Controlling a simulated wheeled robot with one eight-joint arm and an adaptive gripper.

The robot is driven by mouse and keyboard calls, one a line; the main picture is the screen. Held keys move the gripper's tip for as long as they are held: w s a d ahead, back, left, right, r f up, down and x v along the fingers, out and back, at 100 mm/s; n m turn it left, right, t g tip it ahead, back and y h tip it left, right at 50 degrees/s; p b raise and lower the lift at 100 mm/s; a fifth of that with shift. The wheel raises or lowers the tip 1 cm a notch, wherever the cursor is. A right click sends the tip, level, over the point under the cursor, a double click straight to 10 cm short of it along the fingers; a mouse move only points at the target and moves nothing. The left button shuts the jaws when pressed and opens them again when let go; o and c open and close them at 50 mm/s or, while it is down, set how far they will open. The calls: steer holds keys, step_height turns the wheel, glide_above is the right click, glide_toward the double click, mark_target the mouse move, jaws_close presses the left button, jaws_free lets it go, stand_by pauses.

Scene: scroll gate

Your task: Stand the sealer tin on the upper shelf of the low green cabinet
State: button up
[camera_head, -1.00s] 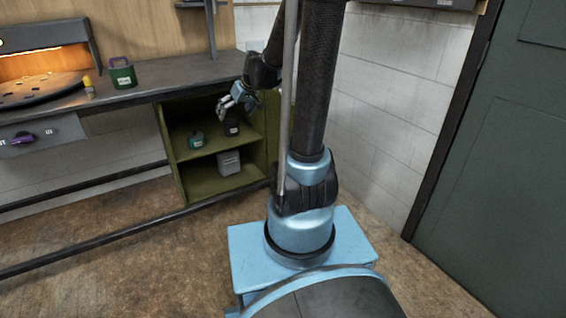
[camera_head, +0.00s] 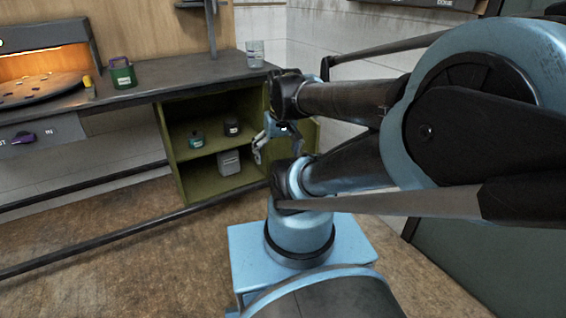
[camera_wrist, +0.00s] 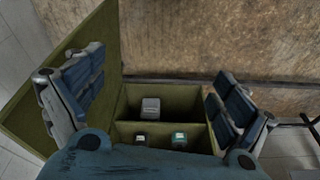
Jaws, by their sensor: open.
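The low green cabinet (camera_head: 195,176) stands open under the counter. On its upper shelf (camera_head: 214,146) a dark tin (camera_head: 232,126) stands upright at the right, and a green tin (camera_head: 196,140) stands left of it. I cannot read which is the sealer tin; the dark tin is the one my gripper was at. In the wrist view the cabinet shows upside down, with the dark tin (camera_wrist: 140,140) and green tin (camera_wrist: 180,138) low in the picture. My gripper (camera_head: 277,151) is open and empty, in front of the cabinet's right side, apart from both tins.
A grey container (camera_head: 229,162) stands on the cabinet's lower level. The cabinet door (camera_head: 304,134) hangs open at the right, close to my gripper. On the counter (camera_head: 165,88) are a green container with a purple handle (camera_head: 122,72) and a clear glass (camera_head: 255,53).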

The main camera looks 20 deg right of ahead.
steer(key=shift+s+d+f+m+g+h, duration=0.1)
steer(key=shift+s+d+f, duration=0.15)
steer(key=shift+s, duration=0.3)
steer(key=shift+s+d+f+m+g+h, duration=0.1)
steer(key=shift+s+d+f, duration=0.15)
steer(key=shift+s, duration=0.35)
steer(key=shift+s+d+f+m+g+h, duration=0.1)
steer(key=shift+s+d+f, duration=0.15)
steer(key=shift+s, duration=0.3)
steer(key=shift+w+a+f, duration=0.1)
steer(key=shift+w+f, duration=0.1)
steer(key=shift+w, duration=0.3)
steer(key=shift+c, duration=0.3)
